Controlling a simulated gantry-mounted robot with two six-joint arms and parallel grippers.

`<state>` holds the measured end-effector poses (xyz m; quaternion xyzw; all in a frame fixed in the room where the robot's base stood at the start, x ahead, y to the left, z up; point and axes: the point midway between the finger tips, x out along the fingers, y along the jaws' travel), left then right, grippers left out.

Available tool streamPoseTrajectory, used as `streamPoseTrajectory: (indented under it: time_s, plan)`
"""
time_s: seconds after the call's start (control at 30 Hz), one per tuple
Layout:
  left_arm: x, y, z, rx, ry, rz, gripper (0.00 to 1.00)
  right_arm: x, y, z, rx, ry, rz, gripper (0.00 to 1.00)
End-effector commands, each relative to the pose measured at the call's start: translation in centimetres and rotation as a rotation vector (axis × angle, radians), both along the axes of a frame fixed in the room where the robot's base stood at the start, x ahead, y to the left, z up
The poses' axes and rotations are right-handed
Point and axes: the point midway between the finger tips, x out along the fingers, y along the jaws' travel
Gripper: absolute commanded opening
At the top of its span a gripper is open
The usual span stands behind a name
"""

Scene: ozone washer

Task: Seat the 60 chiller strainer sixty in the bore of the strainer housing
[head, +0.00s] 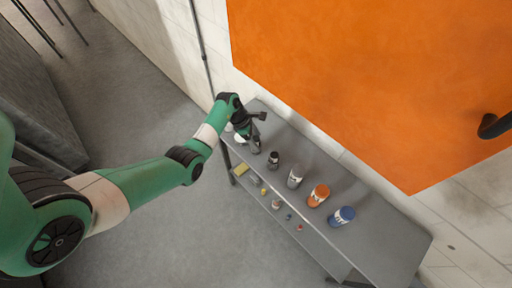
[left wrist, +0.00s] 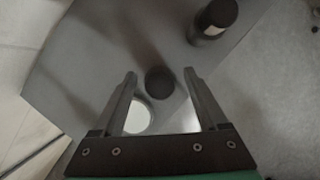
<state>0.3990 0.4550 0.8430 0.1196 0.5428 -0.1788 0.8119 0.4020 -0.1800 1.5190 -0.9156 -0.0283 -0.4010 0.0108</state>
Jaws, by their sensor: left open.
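My left gripper (head: 254,131) is above the left end of a grey shelf unit, over a grey item (head: 255,147). In the left wrist view its jaws (left wrist: 160,74) are open, with a dark round top (left wrist: 159,83) between them and no clear sign of contact. A pale round surface (left wrist: 139,114) shows beside that top. To its right on the shelf are a dark-topped container (head: 273,160), a grey one (head: 295,176), an orange one (head: 318,195) and a blue one (head: 342,216). I cannot read their labels or tell which is strainer sixty or the housing. My right gripper is not in view.
The dark bottle with a white label (left wrist: 212,22) stands close by in the left wrist view. A large orange panel (head: 370,80) rises behind. The shelf top's right end (head: 395,245) is clear.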

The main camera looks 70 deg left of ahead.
Motion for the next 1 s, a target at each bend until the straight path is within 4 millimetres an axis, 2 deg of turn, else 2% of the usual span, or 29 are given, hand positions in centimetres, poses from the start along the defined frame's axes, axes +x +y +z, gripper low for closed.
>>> streamPoseTrajectory:
  time_s: [0.13,0.53,1.0]
  plan:
    - [0.00,0.01,0.14,0.000,0.000,0.000,0.74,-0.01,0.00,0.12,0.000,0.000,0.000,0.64]
    - [-0.02,0.01,0.13,0.000,0.000,0.000,0.02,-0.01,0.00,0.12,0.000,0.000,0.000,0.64]
    - [-0.01,0.01,0.16,0.000,0.000,0.000,0.00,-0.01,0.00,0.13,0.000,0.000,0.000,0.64]
